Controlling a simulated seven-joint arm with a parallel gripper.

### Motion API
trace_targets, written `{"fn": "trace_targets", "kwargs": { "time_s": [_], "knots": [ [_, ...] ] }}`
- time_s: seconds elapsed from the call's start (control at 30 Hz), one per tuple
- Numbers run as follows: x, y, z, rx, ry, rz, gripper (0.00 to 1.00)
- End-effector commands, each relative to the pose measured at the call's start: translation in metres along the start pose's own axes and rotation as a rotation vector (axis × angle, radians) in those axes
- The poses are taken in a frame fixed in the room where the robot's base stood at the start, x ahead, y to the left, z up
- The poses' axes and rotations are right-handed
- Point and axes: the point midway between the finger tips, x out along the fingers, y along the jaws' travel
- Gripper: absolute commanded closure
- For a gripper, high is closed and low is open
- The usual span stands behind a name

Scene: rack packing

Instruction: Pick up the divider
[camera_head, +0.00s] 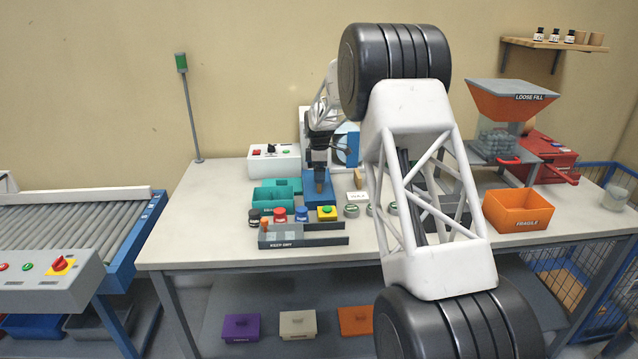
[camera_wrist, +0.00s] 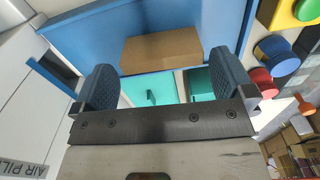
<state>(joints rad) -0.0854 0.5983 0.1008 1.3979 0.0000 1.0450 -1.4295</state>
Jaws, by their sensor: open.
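A tan, cardboard-coloured piece (camera_wrist: 162,50) shows in the wrist view, beyond and between my fingertips; it may be the divider, but I cannot be sure. It lies against a blue surface (camera_wrist: 85,45). My gripper (camera_wrist: 166,88) is open, one finger at each side of the picture's middle, with nothing clasped between them. Teal container parts (camera_wrist: 150,88) show between the fingers. In the head view my gripper (camera_head: 320,178) is over the blue holder (camera_head: 319,200) on the bench, and my arm hides much of the area to its right.
A teal bin (camera_head: 270,197) stands left of the blue holder. Several coloured-topped jars, such as the red one (camera_head: 280,215), stand behind a grey rack (camera_head: 290,240) marked KEEP DRY. An orange FRAGILE bin (camera_head: 520,212) is at right. The bench's left front (camera_head: 195,235) is clear.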

Motion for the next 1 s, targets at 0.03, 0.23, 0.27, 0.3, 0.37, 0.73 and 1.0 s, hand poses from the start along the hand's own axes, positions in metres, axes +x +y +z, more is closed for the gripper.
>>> {"fn": "trace_targets", "kwargs": {
  "time_s": [0.03, 0.23, 0.27, 0.3, 0.37, 0.73, 1.0],
  "knots": [
    [0.005, 0.000, 0.000, 0.000, 0.000, -0.002, 0.00],
    [0.028, -0.001, -0.001, 0.000, 0.000, -0.002, 0.00],
    [0.031, -0.001, -0.001, 0.000, 0.000, -0.001, 0.00],
    [0.035, -0.001, -0.001, 0.000, 0.000, -0.001, 0.00],
    [0.040, -0.001, -0.001, 0.000, 0.000, -0.001, 0.00],
    [0.045, -0.001, -0.001, 0.000, 0.000, 0.000, 0.00],
    [0.045, -0.001, -0.001, 0.000, 0.000, 0.000, 0.00]
  ]
}}
